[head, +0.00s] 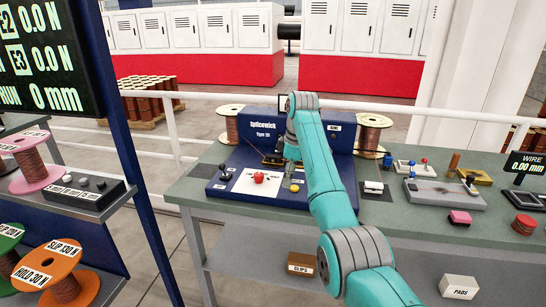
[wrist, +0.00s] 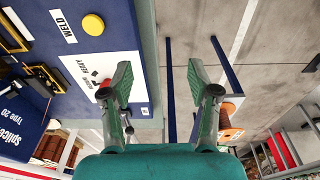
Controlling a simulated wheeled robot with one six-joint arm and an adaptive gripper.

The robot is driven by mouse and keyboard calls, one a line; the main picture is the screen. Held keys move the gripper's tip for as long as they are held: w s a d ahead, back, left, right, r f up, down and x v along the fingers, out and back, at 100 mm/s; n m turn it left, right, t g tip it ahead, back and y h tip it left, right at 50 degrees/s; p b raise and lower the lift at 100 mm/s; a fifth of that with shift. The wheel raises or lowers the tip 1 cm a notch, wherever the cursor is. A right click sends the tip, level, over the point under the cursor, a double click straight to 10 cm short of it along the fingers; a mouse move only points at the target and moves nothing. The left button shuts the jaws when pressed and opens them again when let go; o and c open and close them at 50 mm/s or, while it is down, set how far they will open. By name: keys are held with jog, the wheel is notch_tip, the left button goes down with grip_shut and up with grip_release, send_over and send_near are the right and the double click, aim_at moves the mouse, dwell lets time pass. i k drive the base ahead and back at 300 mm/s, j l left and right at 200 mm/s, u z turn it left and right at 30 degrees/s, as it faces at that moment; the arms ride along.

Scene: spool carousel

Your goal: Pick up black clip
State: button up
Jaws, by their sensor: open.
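No loose black clip can be made out in the wrist view. My gripper (wrist: 160,72) is open, with nothing between its fingers. In the wrist view it hangs over the machine's front edge, with floor showing between the fingers. In the head view, my teal arm hides part of the machine, and my gripper is left of the black piece.
The blue machine (head: 262,128) has a red knob (head: 259,177) and spools at both sides. A brown clips box (head: 300,263) sits below the bench. A spool shelf stands at left.

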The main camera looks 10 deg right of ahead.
aim_at(271, 158)
jog(key=i, duration=1)
jog(key=i+j, duration=0.1)
jog(key=j, duration=0.25)
